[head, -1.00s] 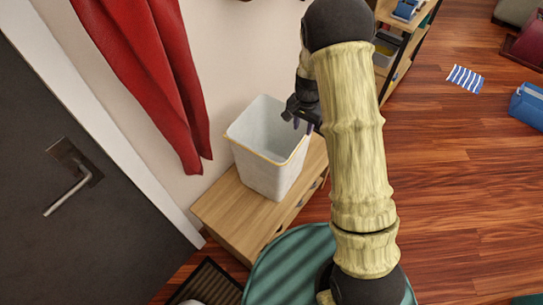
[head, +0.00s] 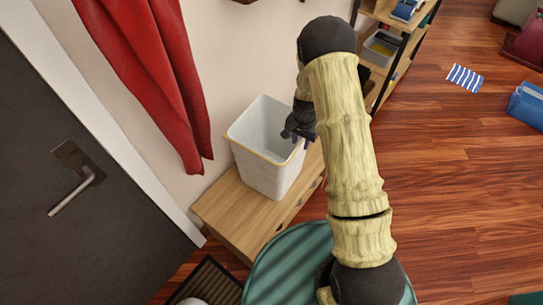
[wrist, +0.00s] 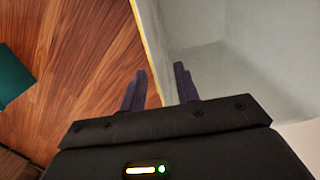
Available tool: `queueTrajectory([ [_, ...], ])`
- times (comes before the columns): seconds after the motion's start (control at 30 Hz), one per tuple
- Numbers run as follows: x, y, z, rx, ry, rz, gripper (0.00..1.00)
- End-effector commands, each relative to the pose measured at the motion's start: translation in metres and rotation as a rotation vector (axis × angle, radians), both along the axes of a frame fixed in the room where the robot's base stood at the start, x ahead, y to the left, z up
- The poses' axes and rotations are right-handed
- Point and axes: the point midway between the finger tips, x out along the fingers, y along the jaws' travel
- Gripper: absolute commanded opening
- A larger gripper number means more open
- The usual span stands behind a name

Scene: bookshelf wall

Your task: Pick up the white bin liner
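The white bin liner (head: 268,170) is a tall, tapered, open-topped box shape with a yellow edge around its mouth. It stands upright on a low wooden cabinet. My gripper (head: 300,143) is at its right rim in the head view. In the wrist view the gripper (wrist: 160,82) is open, with one finger on each side of the liner's wall (wrist: 210,70): the left one outside, the right one inside. I see gaps between the fingers and the wall; contact is not clear. The arm hides part of the area right of the liner.
The wooden cabinet (head: 225,205) stands against the wall. A red cloth (head: 150,75) hangs above left, beside a dark door (head: 45,130). A shelf unit (head: 395,65) stands behind the arm. Open wooden floor (head: 450,190) lies to the right, with a striped cloth (head: 465,78) on it.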

Motion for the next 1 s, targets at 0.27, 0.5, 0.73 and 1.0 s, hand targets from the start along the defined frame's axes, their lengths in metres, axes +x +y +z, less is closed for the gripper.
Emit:
queueTrajectory([
  [0.27, 0.0, 0.0, -0.033, 0.001, 0.001, 0.001, 0.31],
  [0.5, 0.0, 0.0, -0.038, 0.001, 0.001, 0.0, 0.31],
  [0.73, 0.0, 0.0, -0.038, 0.001, 0.001, 0.0, 0.31],
  [1.0, 0.0, 0.0, -0.038, 0.001, 0.001, 0.0, 0.06],
])
